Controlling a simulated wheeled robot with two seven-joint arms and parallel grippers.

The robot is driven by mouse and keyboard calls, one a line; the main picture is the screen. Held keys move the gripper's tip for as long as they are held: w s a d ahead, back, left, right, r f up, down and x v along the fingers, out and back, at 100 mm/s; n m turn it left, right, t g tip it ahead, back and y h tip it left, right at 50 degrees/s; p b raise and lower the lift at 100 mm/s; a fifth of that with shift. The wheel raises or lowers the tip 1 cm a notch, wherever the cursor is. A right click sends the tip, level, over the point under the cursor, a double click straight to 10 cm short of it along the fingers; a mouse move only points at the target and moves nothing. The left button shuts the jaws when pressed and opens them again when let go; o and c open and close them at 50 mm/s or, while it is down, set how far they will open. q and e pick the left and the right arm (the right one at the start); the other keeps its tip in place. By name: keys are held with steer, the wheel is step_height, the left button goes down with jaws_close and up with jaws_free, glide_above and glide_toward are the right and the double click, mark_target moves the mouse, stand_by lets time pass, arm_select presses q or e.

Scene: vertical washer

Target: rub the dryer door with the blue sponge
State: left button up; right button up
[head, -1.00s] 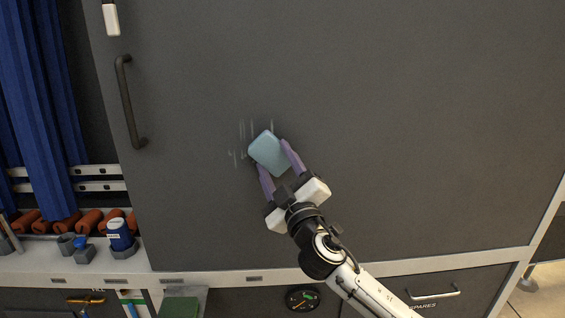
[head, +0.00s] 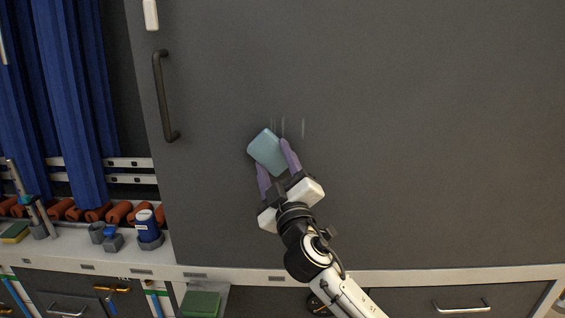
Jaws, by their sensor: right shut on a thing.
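The dryer door (head: 400,130) is a large dark grey panel that fills most of the head view. It has a black bar handle (head: 163,97) near its left edge. My right gripper (head: 272,168) is shut on the blue sponge (head: 266,147), a light blue block held tilted between its purple fingers. The sponge is in front of the door and looks to be against it; exact contact cannot be told. Faint pale streaks (head: 302,128) show on the door just above and to the right of the sponge. My left gripper is not in view.
Blue curtains (head: 70,110) hang at the left. A white ledge (head: 110,252) below holds a blue bottle (head: 147,228), small cups and orange rolls (head: 118,212). A green block (head: 200,303) lies low, beneath the ledge. The door right of the sponge is clear.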

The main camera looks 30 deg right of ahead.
mark_target(256, 157)
steer(key=shift+w+a+b, duration=0.35)
steer(key=shift+w+a, duration=0.15)
steer(key=shift+a, duration=0.35)
steer(key=shift+w+a+b, duration=0.3)
steer(key=shift+w+a, duration=0.2)
steer(key=shift+a, duration=0.35)
steer(key=shift+s, duration=0.1)
steer(key=shift+s+a, duration=0.5)
steer(key=shift+s, duration=0.35)
steer(key=shift+s+a, duration=0.55)
steer(key=shift+s, duration=0.25)
steer(key=shift+s+a, duration=0.5)
steer(key=shift+s, duration=0.35)
steer(key=shift+s+a, duration=0.4)
steer(key=shift+s, duration=0.25)
steer(key=shift+s+a, duration=0.4)
steer(key=shift+s, duration=0.2)
